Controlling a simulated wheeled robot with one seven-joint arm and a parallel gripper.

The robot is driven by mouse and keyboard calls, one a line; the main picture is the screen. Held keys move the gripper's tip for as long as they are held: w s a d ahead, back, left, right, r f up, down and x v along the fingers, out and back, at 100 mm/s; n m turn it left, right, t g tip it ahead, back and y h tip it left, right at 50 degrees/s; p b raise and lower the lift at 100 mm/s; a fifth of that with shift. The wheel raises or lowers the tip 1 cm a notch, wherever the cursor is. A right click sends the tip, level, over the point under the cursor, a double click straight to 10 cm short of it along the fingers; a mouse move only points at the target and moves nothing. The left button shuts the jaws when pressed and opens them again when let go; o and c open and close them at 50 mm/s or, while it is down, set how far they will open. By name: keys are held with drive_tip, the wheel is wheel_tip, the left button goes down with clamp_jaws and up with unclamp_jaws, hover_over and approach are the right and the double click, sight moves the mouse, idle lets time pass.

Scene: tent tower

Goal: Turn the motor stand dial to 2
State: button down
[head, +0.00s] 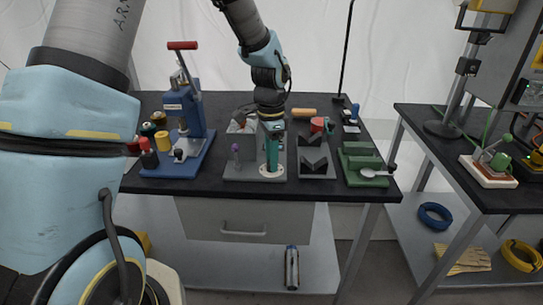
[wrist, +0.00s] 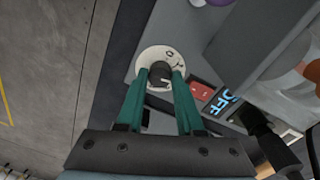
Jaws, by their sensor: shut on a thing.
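The motor stand (head: 232,173) is a grey unit on the dark bench top, below my arm. Its dial (wrist: 145,56) is a round pale plate with dark marks and a dark centre knob (wrist: 159,72). In the head view the dial plate (head: 264,172) shows at the front of the stand. My gripper (wrist: 160,75) points down at it, with green fingers on either side of the knob, shut on it. The gripper (head: 271,168) partly hides the knob in the head view. The number the dial points to cannot be read.
A red switch (wrist: 201,91) and an OFF display (wrist: 224,102) sit beside the dial. A purple-topped part (head: 236,149) stands close on the left. A blue press (head: 186,110) is further left; dark V-blocks (head: 314,160) and a green fixture (head: 361,165) are right.

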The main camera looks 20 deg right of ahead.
drive_tip(key=shift+m, duration=0.9)
drive_tip(key=shift+p, duration=0.3)
drive_tip(key=c, duration=0.5)
unclamp_jaws()
drive_tip(key=shift+c, duration=0.2)
wheel_tip(320, 180, up, 11)
drive_tip(key=b, duration=0.2)
drive_tip(key=shift+w, duration=0.2)
drive_tip(key=shift+f, duration=0.15)
